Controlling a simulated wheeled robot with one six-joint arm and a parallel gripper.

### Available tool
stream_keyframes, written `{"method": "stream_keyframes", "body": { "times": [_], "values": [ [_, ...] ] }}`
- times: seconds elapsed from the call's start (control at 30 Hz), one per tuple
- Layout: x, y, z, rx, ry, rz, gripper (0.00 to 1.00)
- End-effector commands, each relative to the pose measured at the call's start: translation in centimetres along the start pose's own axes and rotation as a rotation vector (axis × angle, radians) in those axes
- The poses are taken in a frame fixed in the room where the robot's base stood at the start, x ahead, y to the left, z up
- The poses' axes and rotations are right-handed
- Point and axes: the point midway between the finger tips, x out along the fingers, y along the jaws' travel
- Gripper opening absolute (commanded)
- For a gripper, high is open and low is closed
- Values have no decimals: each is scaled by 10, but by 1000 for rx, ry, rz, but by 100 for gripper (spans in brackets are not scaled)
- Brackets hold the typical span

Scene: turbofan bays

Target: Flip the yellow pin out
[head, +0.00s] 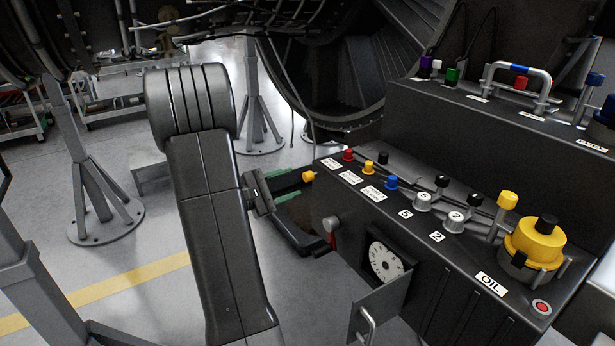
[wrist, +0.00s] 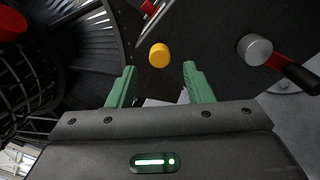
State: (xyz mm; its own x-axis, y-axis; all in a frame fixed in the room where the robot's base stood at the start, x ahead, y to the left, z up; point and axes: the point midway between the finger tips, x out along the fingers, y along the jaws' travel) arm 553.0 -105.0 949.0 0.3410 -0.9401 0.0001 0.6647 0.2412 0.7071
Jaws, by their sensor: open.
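The yellow pin (head: 308,176) is a short round knob on the left side face of the dark console. In the wrist view the yellow pin (wrist: 159,55) shows just beyond the fingertips, roughly centred between them. My gripper (head: 296,190) has green fingers and is open beside that side face. In the wrist view my gripper (wrist: 158,72) shows both fingers apart with nothing between them. The pin looks free of the fingers; the exact gap to it is hard to tell.
A grey knob with a red lever (head: 331,232) sits below the pin; it also shows in the wrist view (wrist: 256,50). The console top (head: 400,200) carries colored knobs and a yellow oil cap (head: 535,243). A hinged grey door (head: 378,312) stands open in front.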

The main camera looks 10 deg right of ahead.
Motion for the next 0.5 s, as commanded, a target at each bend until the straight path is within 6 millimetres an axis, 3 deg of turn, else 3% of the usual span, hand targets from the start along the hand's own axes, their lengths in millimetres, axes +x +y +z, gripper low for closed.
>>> {"method": "stream_keyframes", "body": {
  "times": [0.23,0.5],
  "values": [
    [41,0,1,0,-2,-3,46],
    [61,0,0,-1,0,-1,46]
  ]
}}
